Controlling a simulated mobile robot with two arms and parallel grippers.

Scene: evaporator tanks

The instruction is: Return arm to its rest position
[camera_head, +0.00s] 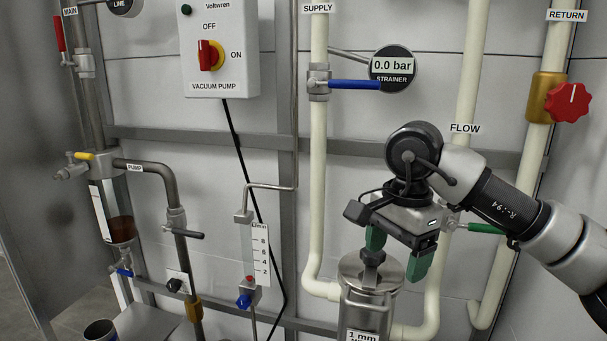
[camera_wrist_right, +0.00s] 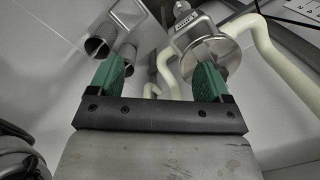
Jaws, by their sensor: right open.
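My right arm comes in from the right in the head view. Its gripper (camera_head: 394,258) is open, with green fingers pointing down above the steel strainer housing (camera_head: 370,304). The dark knob (camera_head: 372,257) on the housing lid shows between or just behind the fingers; I cannot tell whether they touch it. In the right wrist view the two green fingers (camera_wrist_right: 158,80) stand wide apart with nothing held between them. My left gripper is not in view.
A green-handled valve (camera_head: 484,228) sits right behind my right wrist. The red return knob (camera_head: 568,101) and pale pipes (camera_head: 318,150) stand around the arm. A blue lever (camera_head: 354,85) and the strainer gauge (camera_head: 393,67) are above. A flow tube (camera_head: 249,255) stands left.

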